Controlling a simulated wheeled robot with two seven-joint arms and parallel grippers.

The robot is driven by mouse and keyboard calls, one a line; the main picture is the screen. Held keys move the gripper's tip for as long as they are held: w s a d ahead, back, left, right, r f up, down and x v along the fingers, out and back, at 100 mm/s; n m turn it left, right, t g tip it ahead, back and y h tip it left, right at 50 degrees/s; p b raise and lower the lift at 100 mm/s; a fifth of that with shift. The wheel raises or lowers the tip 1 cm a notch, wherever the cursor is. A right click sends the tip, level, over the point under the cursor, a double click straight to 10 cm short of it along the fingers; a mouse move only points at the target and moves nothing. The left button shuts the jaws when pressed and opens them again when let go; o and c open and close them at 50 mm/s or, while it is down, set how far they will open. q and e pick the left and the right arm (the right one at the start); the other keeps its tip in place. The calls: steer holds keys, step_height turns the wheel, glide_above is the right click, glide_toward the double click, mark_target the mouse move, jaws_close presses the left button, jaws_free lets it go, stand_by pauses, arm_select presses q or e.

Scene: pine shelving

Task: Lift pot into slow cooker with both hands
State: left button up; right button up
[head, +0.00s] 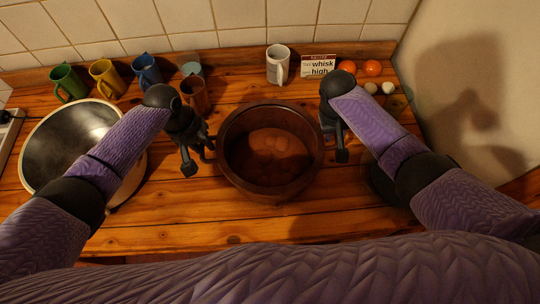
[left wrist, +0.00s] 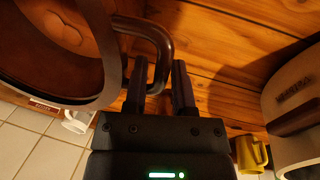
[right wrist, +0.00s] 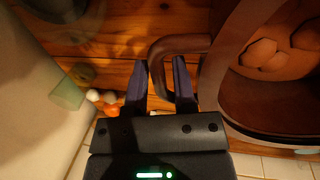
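The brown pot (head: 233,178) stands on the wooden counter in the middle of the head view, with rounded brown pieces inside. My left gripper (head: 190,160) is at its left side; in the left wrist view the open fingers (left wrist: 159,75) straddle the pot's left handle (left wrist: 157,38). My right gripper (head: 341,145) is at its right side; in the right wrist view the open fingers (right wrist: 160,75) straddle the right handle (right wrist: 180,44). Gaps show beside both handles. The slow cooker (head: 27,165), cream with a dark empty interior, stands at the left, partly hidden by my left arm.
Green (head: 66,82), yellow (head: 105,78) and blue (head: 146,70) mugs stand behind the slow cooker. A white mug (head: 278,65) and a small sign (head: 318,66) stand behind the pot. Orange (head: 372,67) and pale round items (head: 388,88) lie at the back right by the wall.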

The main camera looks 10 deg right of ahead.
arm_select(q)
steer(key=shift+c, duration=0.2)
jaws_close()
arm_select(e)
jaws_close()
steer(key=shift+d, duration=0.1)
stand_by(0.8)
